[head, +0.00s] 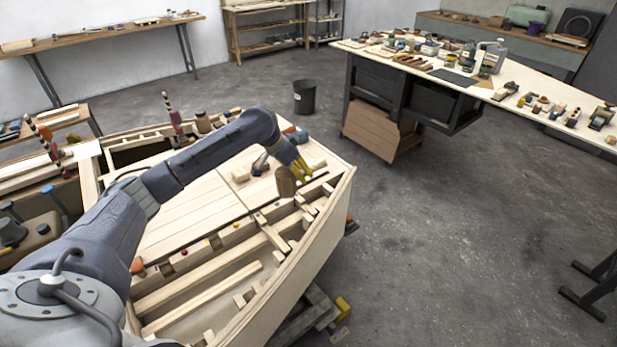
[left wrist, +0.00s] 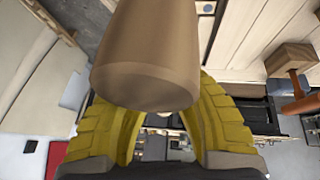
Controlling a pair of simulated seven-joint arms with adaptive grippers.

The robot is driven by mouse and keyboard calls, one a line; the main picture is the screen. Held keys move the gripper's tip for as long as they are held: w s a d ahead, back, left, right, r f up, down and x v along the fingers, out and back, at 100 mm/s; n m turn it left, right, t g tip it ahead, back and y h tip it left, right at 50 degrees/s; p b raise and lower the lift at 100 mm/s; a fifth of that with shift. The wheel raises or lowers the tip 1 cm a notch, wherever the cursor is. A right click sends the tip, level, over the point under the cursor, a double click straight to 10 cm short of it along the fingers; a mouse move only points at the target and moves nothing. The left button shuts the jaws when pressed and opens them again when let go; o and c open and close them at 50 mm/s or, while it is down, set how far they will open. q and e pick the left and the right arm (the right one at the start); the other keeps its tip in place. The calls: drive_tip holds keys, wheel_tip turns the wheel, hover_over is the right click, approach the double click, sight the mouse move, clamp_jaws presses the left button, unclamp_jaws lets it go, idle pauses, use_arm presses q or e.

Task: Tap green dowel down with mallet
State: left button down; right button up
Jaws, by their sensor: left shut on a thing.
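My left gripper (head: 303,169) has yellow fingers and hangs over the far right part of the plywood hull (head: 318,232). It is shut on the mallet, whose brown wooden head (head: 286,182) shows just left of the fingers, above the hull's slatted edge. In the left wrist view the mallet head (left wrist: 145,60) fills the upper middle, in front of the yellow fingers (left wrist: 168,120); its handle is hidden. Several small coloured dowel ends, one of them red (head: 182,251), line a strip in the hull. I cannot pick out the green dowel. My right gripper is not in view.
Pale planks (head: 190,215) cover the hull's middle, with open framed bays along its near right side. Tools and a wooden block (head: 241,175) lie near my left gripper. A cluttered workbench (head: 465,72) stands behind.

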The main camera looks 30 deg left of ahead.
use_arm(q)
wheel_tip(320, 180, down, 6)
drive_tip(key=w+a+m+g+h, duration=0.1)
drive_tip(key=a+m+g+h, duration=0.1)
drive_tip(key=m, duration=0.4)
drive_tip(key=shift+w+a+m+g, duration=0.2)
drive_tip(key=shift+m+g, duration=0.1)
drive_tip(key=shift+g, duration=0.1)
idle(0.5)
idle(0.5)
wheel_tip(320, 180, down, 5)
wheel_tip(320, 180, up, 5)
drive_tip(key=shift+r, duration=0.2)
idle(0.3)
idle(0.9)
